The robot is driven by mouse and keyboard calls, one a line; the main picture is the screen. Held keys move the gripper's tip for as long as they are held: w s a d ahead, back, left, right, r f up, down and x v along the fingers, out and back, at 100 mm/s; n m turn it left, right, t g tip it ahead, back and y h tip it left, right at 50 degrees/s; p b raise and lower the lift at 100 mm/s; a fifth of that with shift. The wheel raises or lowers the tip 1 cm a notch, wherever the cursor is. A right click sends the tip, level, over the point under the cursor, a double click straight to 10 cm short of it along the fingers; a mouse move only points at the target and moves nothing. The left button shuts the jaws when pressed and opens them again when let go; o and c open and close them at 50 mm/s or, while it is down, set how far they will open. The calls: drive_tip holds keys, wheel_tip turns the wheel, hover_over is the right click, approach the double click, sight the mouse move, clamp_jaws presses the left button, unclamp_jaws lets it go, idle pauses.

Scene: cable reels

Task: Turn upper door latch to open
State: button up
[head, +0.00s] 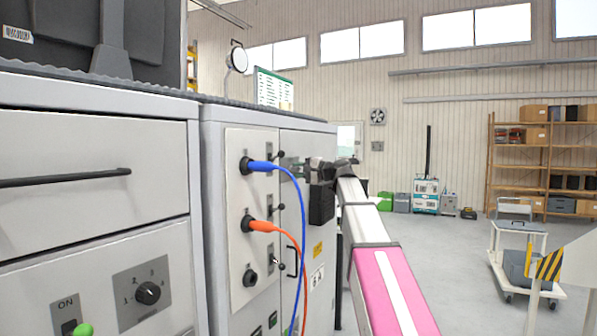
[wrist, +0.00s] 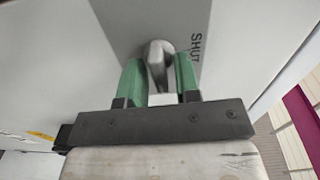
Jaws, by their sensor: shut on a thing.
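The upper door latch (wrist: 158,56) is a grey metal piece on a darker grey plate, with the word SHUT printed to its right. My gripper (wrist: 159,80) has its two green fingers on either side of the latch, shut on it. In the head view my gripper (head: 302,168) reaches the upper part of the grey cabinet door (head: 312,215) from the right. The latch itself is hard to make out there, as my gripper covers most of it.
A blue cable plug (head: 262,166) and an orange one (head: 262,226) sit in the panel left of the door, their cables hanging in front of it. Small black-knobbed levers (head: 280,207) stand beside the sockets. A black door handle (head: 293,261) is lower down. Open floor lies to the right.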

drive_tip(key=shift+m, duration=0.4)
drive_tip(key=o, duration=0.6)
drive_tip(key=v, duration=1.1)
